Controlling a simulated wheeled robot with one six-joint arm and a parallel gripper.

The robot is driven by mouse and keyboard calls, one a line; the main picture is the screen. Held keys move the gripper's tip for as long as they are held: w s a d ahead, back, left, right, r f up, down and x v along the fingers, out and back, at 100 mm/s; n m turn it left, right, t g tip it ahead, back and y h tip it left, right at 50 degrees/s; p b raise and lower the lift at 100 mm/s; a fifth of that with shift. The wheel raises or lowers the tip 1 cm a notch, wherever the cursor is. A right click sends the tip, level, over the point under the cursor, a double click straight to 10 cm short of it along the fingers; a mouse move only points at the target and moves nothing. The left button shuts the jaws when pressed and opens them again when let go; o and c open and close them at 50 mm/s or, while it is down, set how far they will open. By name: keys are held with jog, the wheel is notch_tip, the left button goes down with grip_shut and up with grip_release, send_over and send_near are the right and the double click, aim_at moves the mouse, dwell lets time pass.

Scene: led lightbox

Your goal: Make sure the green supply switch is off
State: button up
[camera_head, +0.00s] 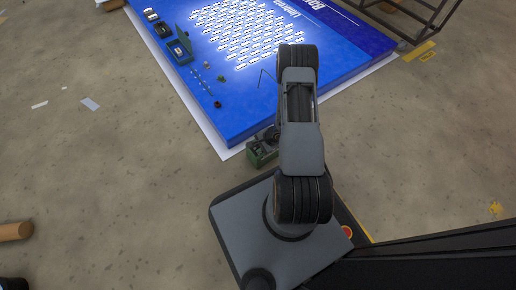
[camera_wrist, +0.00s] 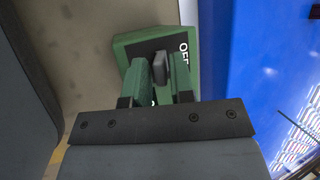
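The green supply switch (camera_wrist: 128,44) is a green box with a dark plate on its face. White lettering reading "OFF" is partly visible on it in the wrist view. A dark grey lever (camera_wrist: 159,68) stands out from the plate. My gripper (camera_wrist: 157,72) is close over the box, with its two green fingers apart, one on each side of the lever. I cannot tell whether either finger touches the lever. The lever's exact setting is unclear.
A large blue panel (camera_head: 230,105) with lit white shapes lies on a white base beyond the box. Small switches and a green open box (camera_head: 180,50) sit along its left side. A dark metal frame (camera_head: 430,20) stands at the back right. The concrete floor on the left is mostly clear.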

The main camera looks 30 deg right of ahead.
jog(key=shift+w+a+f, duration=0.15)
jog(key=shift+a+f, duration=0.05)
jog(key=shift+f, duration=0.15)
jog(key=shift+c, duration=0.3)
